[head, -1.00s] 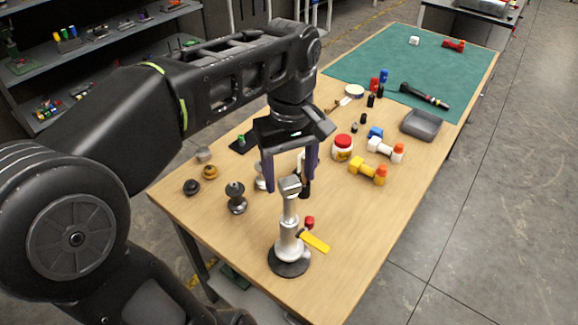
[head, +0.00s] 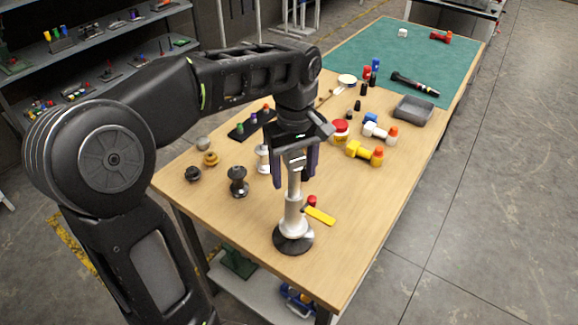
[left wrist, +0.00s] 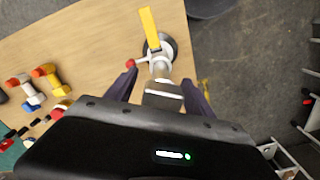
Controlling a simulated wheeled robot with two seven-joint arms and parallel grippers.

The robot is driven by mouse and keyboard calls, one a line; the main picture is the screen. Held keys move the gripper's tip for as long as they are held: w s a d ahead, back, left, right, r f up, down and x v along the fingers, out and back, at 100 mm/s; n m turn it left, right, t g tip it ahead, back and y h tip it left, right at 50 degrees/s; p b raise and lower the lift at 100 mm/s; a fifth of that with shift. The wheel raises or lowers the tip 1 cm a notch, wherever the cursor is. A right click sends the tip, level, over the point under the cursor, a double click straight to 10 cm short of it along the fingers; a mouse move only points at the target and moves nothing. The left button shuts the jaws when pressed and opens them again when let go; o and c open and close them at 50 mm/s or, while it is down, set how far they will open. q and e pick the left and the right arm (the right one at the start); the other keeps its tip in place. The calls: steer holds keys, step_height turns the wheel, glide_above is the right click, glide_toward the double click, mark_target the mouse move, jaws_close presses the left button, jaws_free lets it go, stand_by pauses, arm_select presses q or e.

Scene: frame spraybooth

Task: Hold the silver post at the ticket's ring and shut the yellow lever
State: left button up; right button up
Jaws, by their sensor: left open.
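The silver post (head: 293,210) stands upright on a round black base at the near end of the table. Its yellow lever (head: 320,216) sticks out sideways to the right, with a red knob (head: 312,200) beside it. In the left wrist view the lever (left wrist: 150,29) points up the picture, away from my gripper. My left gripper (head: 294,180) is open, pointing down over the post's upper part. In the left wrist view its fingers (left wrist: 160,82) lie on either side of the post (left wrist: 162,88); contact cannot be told. A pale band shows on the post; no ticket is legible.
A black spool-like piece (head: 238,182) and a white one (head: 263,158) stand left of the post. The table right of the lever is clear.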

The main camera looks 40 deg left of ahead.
arm_select(q)
steer(key=shift+f, duration=0.35)
steer(key=shift+s+d+r, duration=0.15)
steer(key=shift+s+d, duration=0.05)
steer(key=shift+d, duration=0.1)
steer(key=shift+w+a, duration=0.1)
steer(key=shift+c, duration=0.2)
jaws_close()
steer(key=shift+r+p, duration=0.4)
steer(key=shift+r, duration=0.1)
stand_by(1.3)
stand_by(1.1)
